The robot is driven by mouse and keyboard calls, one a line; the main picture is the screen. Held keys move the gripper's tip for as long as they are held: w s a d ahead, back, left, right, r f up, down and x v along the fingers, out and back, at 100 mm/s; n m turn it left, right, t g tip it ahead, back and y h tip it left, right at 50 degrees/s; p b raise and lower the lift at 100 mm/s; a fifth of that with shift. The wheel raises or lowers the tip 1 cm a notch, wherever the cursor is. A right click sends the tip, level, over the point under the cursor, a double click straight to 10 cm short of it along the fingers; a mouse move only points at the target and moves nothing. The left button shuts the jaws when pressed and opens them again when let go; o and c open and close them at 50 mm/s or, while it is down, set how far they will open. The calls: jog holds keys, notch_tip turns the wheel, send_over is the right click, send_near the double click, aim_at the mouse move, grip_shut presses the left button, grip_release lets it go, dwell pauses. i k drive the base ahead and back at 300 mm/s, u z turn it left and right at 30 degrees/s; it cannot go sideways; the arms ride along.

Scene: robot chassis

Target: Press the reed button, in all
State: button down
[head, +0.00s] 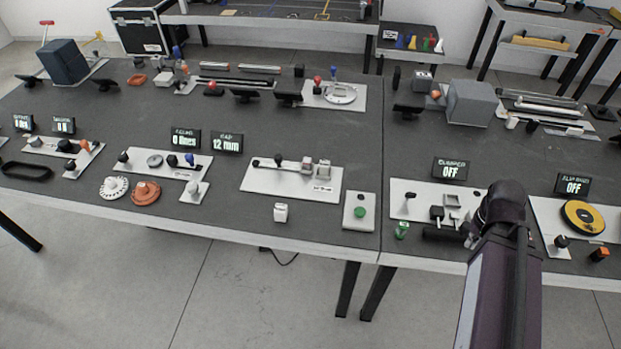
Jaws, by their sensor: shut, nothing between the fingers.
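No label reading "reed" is legible, so I cannot tell for sure which control is the reed button. A green round button (360,212) sits on a small pale plate (350,222) at the front edge of the left table, with a black knob (361,196) behind it. My gripper (469,239) seems to show only as a small grey part beside my dark arm at the right table's front; it is shut and empty. Most of it is hidden behind the arm. It is well right of the green button, apart from it.
A long pale plate with a slider (255,178) lies left of the green button, and a small white block (281,212) stands near the edge. Displays reading OFF (449,171) and OFF (573,186) stand on the right table. A yellow-black disc (582,217) lies right of my arm.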

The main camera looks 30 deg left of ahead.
aim_at(360, 212)
jog(key=u, duration=0.9)
